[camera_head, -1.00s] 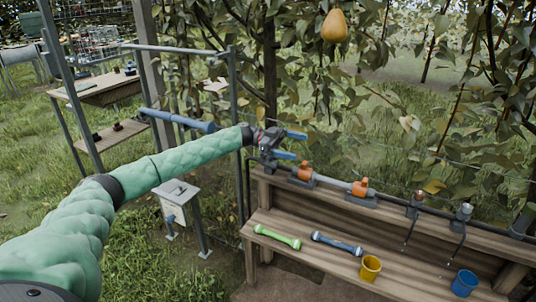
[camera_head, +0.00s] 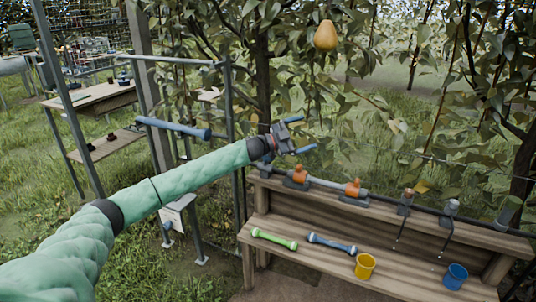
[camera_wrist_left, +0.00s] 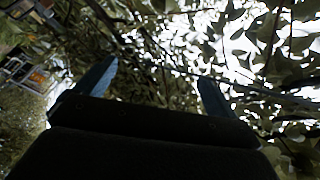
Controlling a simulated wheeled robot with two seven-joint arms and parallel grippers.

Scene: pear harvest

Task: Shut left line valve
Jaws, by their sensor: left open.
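Two orange valve fittings sit on a dark rail along the top of the wooden bench: the left one (camera_head: 299,174) and the right one (camera_head: 352,188). A grey pipe (camera_head: 325,182) joins them. I cannot tell from the picture how either valve is turned. In the left wrist view the two blue fingers (camera_wrist_left: 158,70) stand wide apart with only leaves and branches beyond; no valve shows there. My right gripper is out of view.
On the bench (camera_head: 305,264) lie a green-ended tool (camera_head: 274,239) and a blue tool (camera_head: 332,243), with a yellow cup (camera_head: 365,266) and a blue cup (camera_head: 456,276). A pear (camera_head: 325,35) hangs above. Leafy branches surround the gripper.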

